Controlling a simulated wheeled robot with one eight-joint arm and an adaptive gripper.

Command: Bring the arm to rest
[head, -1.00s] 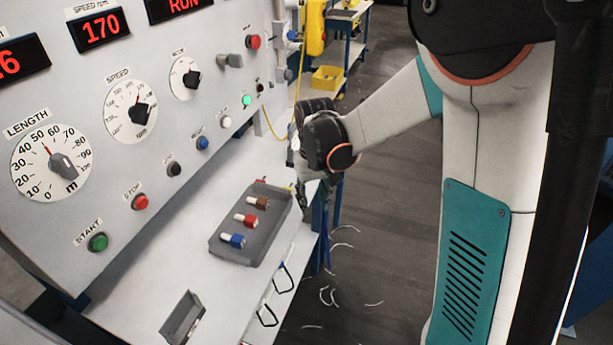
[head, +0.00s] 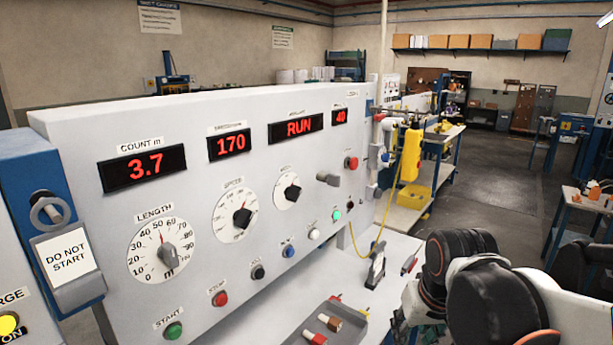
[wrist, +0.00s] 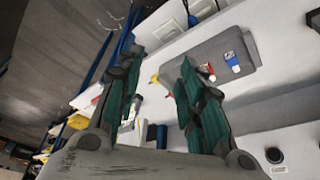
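My arm reaches in at the lower right of the head view, its dark round joint (head: 490,300) beside the loom's white shelf. In the wrist view my gripper (wrist: 158,68) has its two green-padded fingers spread apart with nothing held between them. The grey tray (wrist: 192,62) lies on the shelf beyond the fingers, holding a blue-and-white piece (wrist: 232,62) and a red one (wrist: 207,72). In the head view the fingers are mostly hidden behind the arm and the frame's bottom edge.
The loom's control panel (head: 255,215) stands at the left, its displays reading 3.7, 170, RUN and 40. A "DO NOT START" sign (head: 68,264) hangs at far left. Open floor (head: 490,185) lies beyond.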

